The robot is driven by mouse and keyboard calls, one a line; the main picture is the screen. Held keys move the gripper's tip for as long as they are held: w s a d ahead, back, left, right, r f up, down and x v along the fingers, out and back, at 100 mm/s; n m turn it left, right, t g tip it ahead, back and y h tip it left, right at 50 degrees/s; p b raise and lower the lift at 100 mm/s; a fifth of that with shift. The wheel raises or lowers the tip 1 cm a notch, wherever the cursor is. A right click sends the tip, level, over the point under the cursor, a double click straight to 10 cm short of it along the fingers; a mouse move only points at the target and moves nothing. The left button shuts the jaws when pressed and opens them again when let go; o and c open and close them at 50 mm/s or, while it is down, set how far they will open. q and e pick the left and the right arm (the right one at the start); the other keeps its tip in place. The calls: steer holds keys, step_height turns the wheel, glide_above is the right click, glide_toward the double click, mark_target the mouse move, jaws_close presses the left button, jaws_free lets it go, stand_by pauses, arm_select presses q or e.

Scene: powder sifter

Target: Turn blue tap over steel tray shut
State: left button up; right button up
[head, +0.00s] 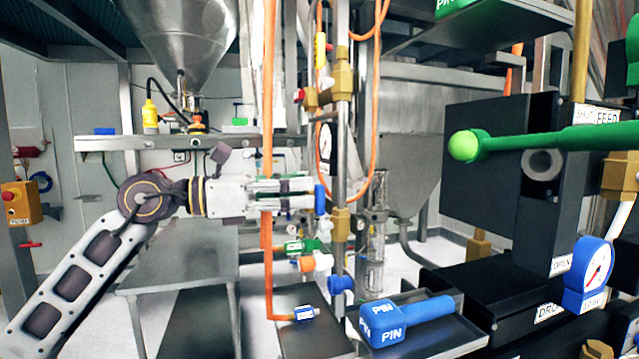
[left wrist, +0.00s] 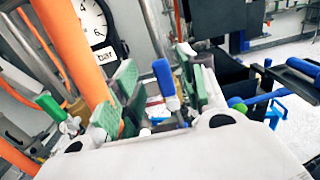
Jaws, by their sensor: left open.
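My left gripper (head: 308,194) reaches in from the left at mid height and is open. The blue tap handle (head: 320,200) stands upright right at its fingertips, beside the steel upright pipe. In the left wrist view the blue tap handle (left wrist: 166,80) shows between the green-padded fingers of my left gripper (left wrist: 156,72), with visible gaps to both pads. The tap's body is partly hidden by the fingers. A steel tray (head: 440,345) is low down, to the right of the pipe. My right gripper is not in view.
An orange hose (head: 268,90) hangs at my left gripper. Green (head: 295,246) and orange (head: 307,264) taps sit below it. A blue PIN block (head: 392,322) lies on the tray. A green lever (head: 545,141) juts in from the right. A gauge (left wrist: 97,22) is close by.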

mark_target(315, 189)
arm_select(q)
steer(key=shift+p+x, duration=0.6)
steer(key=shift+x, duration=1.7)
jaws_close()
